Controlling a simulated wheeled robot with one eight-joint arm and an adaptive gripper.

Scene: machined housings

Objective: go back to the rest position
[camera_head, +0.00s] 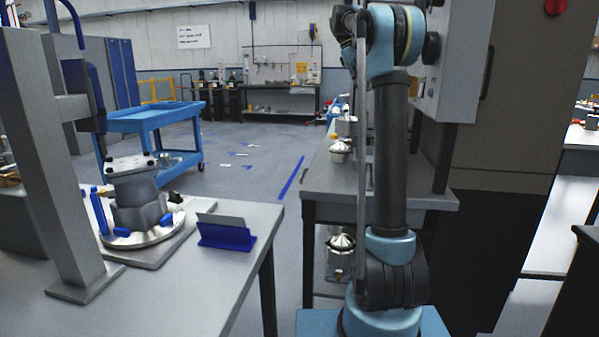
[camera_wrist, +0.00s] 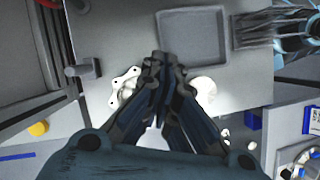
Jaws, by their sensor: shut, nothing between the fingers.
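My gripper (camera_wrist: 165,65) shows in the wrist view with its two dark fingers drawn together at the tips, shut and empty. It points down over a grey surface (camera_wrist: 110,30). A pale flanged part (camera_wrist: 122,90) lies left of the fingers, and a pale round part (camera_wrist: 204,90) lies to their right; the fingers partly hide the space between them. In the head view my arm stands upright at right of centre, and my gripper cannot be made out there. A grey machined housing (camera_head: 138,205) sits in a round fixture on the left table.
A grey square tray (camera_wrist: 194,38) lies beyond the fingertips. The left table (camera_head: 190,290) carries a blue holder (camera_head: 227,236). A bench (camera_head: 325,178) beside my arm bears metal housings (camera_head: 340,148). A blue cart (camera_head: 150,122) stands behind; the floor between the tables is open.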

